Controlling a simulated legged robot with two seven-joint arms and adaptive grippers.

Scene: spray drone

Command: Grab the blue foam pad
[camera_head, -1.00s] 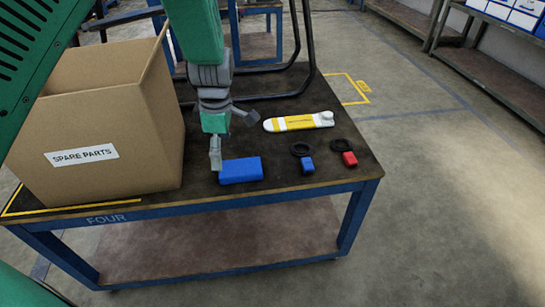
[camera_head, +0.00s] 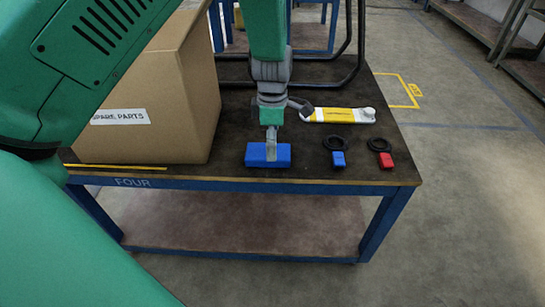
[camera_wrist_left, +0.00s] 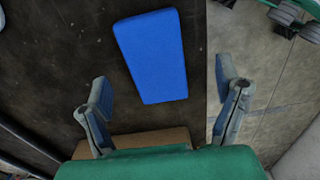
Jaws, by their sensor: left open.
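The blue foam pad (camera_head: 283,157) lies flat on the dark top of the table, near its front edge. In the left wrist view the pad (camera_wrist_left: 152,55) shows whole, beyond the fingers and slightly tilted. My left gripper (camera_head: 271,143) points down at the pad, and one finger overlaps it in the head view. In the left wrist view the gripper (camera_wrist_left: 166,85) is open, its two fingers spread wide with the pad ahead between their lines. I see no contact, but the exact height above the pad is unclear. My right gripper is not in view.
A large cardboard box (camera_head: 180,110) labelled "SPARE PARTS" stands left of the pad. A yellow and white tool (camera_head: 340,115) lies behind right. A blue tag (camera_head: 338,159) and a red tag (camera_head: 386,160), each with a black loop, lie to the right. The table edge (camera_head: 300,187) is close in front.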

